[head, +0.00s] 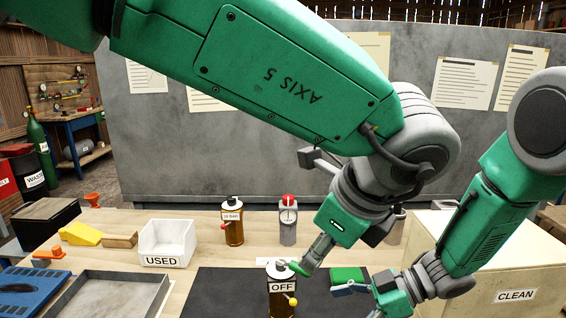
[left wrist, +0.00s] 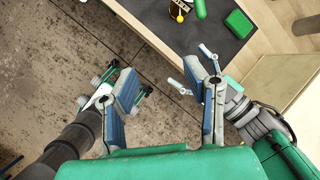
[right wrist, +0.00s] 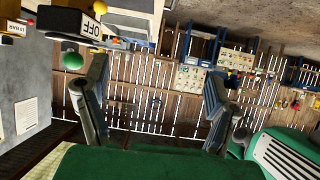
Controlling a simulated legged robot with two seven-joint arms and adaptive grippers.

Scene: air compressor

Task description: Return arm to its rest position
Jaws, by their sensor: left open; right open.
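My left arm crosses the head view from the upper left, with its gripper (head: 318,248) above the table near the OFF unit. In the left wrist view the left gripper (left wrist: 163,88) is open and empty, its fingers wide apart over bare floor. My right arm comes in from the right in the head view, its gripper (head: 368,298) low over the dark mat. In the right wrist view the right gripper (right wrist: 158,92) is open with nothing between its fingers. The OFF unit (head: 281,288), brown with a yellow knob, stands on the mat; its label (right wrist: 77,24) also shows in the right wrist view.
The dark mat (head: 225,290) bears a green pad (head: 347,275) beside the right gripper. A USED bin (head: 166,243), a brown bottle (head: 232,222) and a grey red-topped canister (head: 288,220) stand behind. A CLEAN box (head: 515,270) is at right. A grey tray (head: 110,290) lies at left.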

